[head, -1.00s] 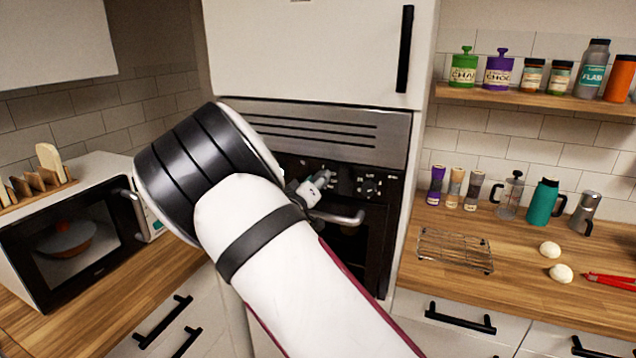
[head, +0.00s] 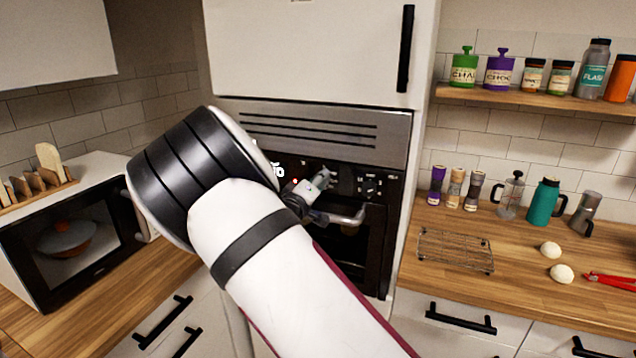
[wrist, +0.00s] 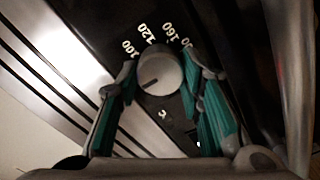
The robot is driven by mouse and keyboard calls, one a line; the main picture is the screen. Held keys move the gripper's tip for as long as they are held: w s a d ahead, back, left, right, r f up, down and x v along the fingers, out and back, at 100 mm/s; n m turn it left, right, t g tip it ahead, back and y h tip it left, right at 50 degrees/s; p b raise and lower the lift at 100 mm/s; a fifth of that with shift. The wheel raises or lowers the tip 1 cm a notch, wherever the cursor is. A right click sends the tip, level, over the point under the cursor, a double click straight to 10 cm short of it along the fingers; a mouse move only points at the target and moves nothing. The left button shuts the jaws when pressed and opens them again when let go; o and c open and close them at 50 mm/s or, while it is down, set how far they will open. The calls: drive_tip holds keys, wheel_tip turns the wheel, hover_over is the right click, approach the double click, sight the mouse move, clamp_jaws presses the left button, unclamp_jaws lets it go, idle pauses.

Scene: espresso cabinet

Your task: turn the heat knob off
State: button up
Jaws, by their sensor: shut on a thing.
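The heat knob (wrist: 161,71) is a round grey dial on the dark oven panel, ringed by white printed numbers in the wrist view. A dark mark on its face points to the lower left in that view. My gripper (wrist: 160,78) is shut on the knob, with one teal-padded finger on each side. In the head view my gripper (head: 320,182) is at the oven's control panel, and the knob is hidden behind it and my arm.
The oven (head: 379,235) has a bar handle (head: 345,217) just below my gripper. Another knob (head: 368,187) sits to the right on the panel. A microwave (head: 70,240) is at left; a wire rack (head: 455,250) lies on the right counter.

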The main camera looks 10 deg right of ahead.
drive_tip(key=o, duration=1.2)
drive_tip(key=shift+c, duration=0.2)
drive_tip(key=v, duration=1.2)
drive_tip(key=shift+f, duration=0.1)
